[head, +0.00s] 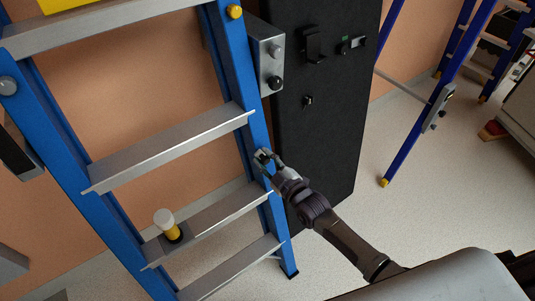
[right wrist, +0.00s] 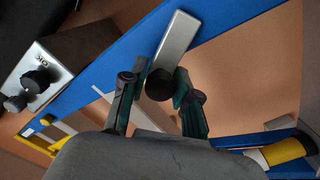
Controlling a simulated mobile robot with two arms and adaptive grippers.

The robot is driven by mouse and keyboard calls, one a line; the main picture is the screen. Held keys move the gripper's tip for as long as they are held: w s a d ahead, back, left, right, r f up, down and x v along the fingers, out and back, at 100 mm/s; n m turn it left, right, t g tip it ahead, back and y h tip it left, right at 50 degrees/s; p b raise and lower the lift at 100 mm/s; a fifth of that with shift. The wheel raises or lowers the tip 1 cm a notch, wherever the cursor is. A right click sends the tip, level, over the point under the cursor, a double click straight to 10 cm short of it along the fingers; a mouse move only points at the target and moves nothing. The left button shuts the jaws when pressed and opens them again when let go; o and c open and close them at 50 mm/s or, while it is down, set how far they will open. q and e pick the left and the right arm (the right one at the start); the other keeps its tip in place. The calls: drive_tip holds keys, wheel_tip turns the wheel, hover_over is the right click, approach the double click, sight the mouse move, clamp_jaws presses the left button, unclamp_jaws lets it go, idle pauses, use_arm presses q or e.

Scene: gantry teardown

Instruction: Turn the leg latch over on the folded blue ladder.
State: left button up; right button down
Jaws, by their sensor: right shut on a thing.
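The blue ladder (head: 232,75) stands in front of the orange wall in the head view, with grey metal treads between its blue rails. My right gripper (head: 264,160) is at its right rail, just below a tread. In the right wrist view, the leg latch (right wrist: 177,40) is a silver bar lying across the blue rail (right wrist: 125,60), with a round black knob (right wrist: 160,85) at its near end. My right gripper's fingers (right wrist: 160,76) stand on both sides of the knob, shut on it. My left gripper is in neither view.
A black panel (head: 320,120) with small hooks stands right behind the ladder. A silver box with knobs (head: 268,60) sits beside the rail. A yellow-and-white cylinder (head: 168,226) stands on a lower tread. Another blue ladder (head: 405,120) stands at right; the floor between is clear.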

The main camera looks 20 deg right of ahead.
drive_tip(key=n, duration=0.3)
drive_tip(key=shift+w+a+r, duration=0.1)
drive_tip(key=shift+a, duration=0.15)
drive_tip(key=n, duration=0.1)
drive_tip(key=f+n+b, duration=0.1)
drive_tip(key=shift+a+n, duration=0.3)
drive_tip(key=shift+a, duration=0.1)
drive_tip(key=shift+s+a+f+n+b, duration=0.15)
drive_tip(key=shift+f+n+b, duration=0.45)
drive_tip(key=shift+n, duration=0.65)
drive_tip(key=shift+s+a+f+n+b, duration=0.15)
drive_tip(key=shift+f+n+b, duration=0.2)
drive_tip(key=shift+n+b, duration=0.65)
drive_tip(key=shift+s+a+f+n+b, duration=0.15)
drive_tip(key=shift+f+n+b, duration=0.35)
drive_tip(key=shift+n, duration=0.95)
drive_tip(key=c, duration=1)
unclamp_jaws()
drive_tip(key=shift+f, duration=0.1)
drive_tip(key=shift+o, duration=0.5)
drive_tip(key=shift+a+f, duration=0.1)
drive_tip(key=shift+f, duration=0.05)
drive_tip(key=shift+s, duration=0.1)
